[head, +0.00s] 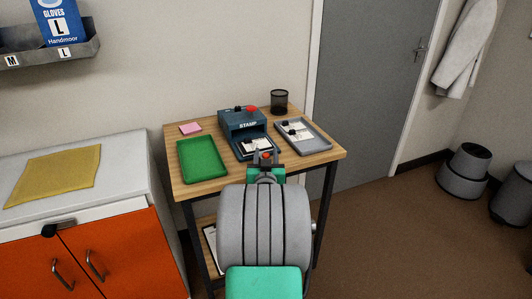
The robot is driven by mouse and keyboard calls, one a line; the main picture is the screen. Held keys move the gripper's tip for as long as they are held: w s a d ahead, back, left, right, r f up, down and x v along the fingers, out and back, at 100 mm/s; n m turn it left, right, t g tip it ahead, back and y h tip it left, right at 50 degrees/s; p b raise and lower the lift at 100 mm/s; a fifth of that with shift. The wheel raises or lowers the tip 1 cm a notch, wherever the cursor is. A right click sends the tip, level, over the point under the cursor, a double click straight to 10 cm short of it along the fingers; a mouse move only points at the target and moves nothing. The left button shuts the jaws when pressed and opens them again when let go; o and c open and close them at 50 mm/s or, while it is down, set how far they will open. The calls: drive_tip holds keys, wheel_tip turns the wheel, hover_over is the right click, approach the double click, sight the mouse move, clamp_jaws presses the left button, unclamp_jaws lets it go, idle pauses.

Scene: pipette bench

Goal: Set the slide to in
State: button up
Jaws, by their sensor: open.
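A dark blue stamp machine (240,120) marked STAMP stands on the wooden table, with a red part on top. Its slide (241,154) sticks out at the front, towards me. A white card with a dark knob-like piece lies on the slide. My gripper (265,156) is open and sits at the front right of the slide, in front of the machine. My wrist hides part of the slide's front edge, and I cannot tell whether the fingers touch it.
A green tray (181,163) lies left of the machine, empty. A grey tray (326,145) on the right holds white cards with dark pieces. A black mesh cup (279,102) stands behind, and a pink pad (190,128) at the back left. The wooden table (188,188) has bare room in front.

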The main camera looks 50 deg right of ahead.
sight(266, 150)
drive_tip(key=shift+x, duration=1.55)
drive_tip(key=shift+c, duration=0.4)
clamp_jaws()
